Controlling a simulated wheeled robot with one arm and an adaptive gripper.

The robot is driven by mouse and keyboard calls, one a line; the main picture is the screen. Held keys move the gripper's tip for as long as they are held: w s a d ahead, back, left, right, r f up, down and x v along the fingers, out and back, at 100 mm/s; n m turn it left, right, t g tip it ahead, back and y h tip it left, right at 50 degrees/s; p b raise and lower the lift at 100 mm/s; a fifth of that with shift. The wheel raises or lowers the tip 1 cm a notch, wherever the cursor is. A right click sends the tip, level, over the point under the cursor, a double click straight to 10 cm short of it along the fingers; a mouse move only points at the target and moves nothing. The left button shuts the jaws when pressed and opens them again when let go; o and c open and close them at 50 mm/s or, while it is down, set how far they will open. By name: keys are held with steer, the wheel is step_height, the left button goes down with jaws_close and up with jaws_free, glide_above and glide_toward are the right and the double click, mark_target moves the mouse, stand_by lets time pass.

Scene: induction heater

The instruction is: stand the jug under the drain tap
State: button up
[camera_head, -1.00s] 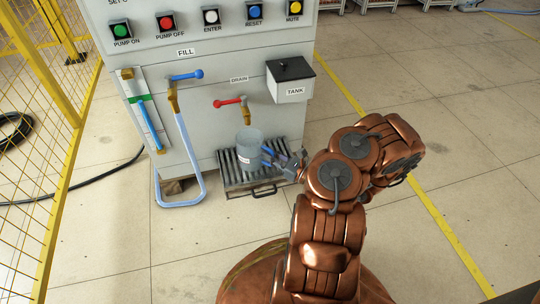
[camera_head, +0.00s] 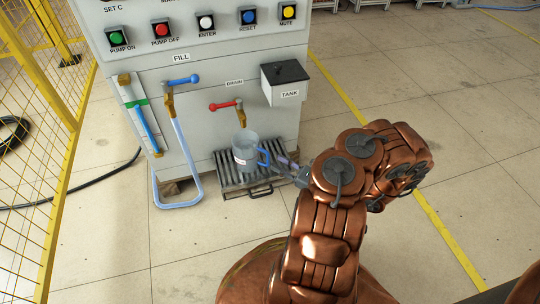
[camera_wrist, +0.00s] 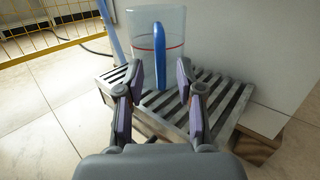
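The clear jug (camera_head: 245,151) with a blue handle stands upright on the slatted grate (camera_head: 225,177), beneath the red-handled drain tap (camera_head: 239,109). In the wrist view the jug (camera_wrist: 172,38) stands at the far side of the grate (camera_wrist: 222,98), its blue handle (camera_wrist: 159,55) facing me. My gripper (camera_head: 285,163) is just right of the handle in the head view. In the wrist view my gripper (camera_wrist: 162,88) is open, its fingers apart with nothing between the pads. The fingertips appear just short of the handle.
The grey machine carries the blue-handled fill tap (camera_head: 182,82) with its clear hose (camera_head: 190,165), and the black-lidded tank (camera_head: 285,82). A yellow mesh fence (camera_head: 40,150) stands at left. The floor to the right is clear.

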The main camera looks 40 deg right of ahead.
steer(key=p+v, duration=0.1)
steer(key=v, duration=0.4)
steer(key=w+a+r+n+g+y, duration=0.3)
steer(key=a+r+n+y, duration=0.2)
steer(key=a+r, duration=0.15)
steer(key=w+a+r+n+g+y, duration=0.3)
steer(key=w+a+r+n+y, duration=0.15)
steer(key=a+r, duration=0.2)
steer(key=s+a+r+n+g+y, duration=0.1)
steer(key=s+a+r+n+g, duration=0.1)
steer(key=a+r+n+g, duration=0.4)
steer(key=s+a+r+n+g+y, duration=0.1)
steer(key=s+a+r+n+g, duration=0.1)
steer(key=a+r+n+g, duration=0.45)
steer(key=s+a+n+g+h, duration=0.5)
steer(key=s+a+h, duration=0.3)
steer(key=s, duration=0.4)
steer(key=s+d+r+n+t+h, duration=0.2)
steer(key=s+d+n+h, duration=0.3)
steer(key=s+h, duration=0.4)
steer(key=shift+s+d+r+n, duration=0.3)
steer(key=shift+s+d+r, duration=0.15)
steer(key=shift+s, duration=0.55)
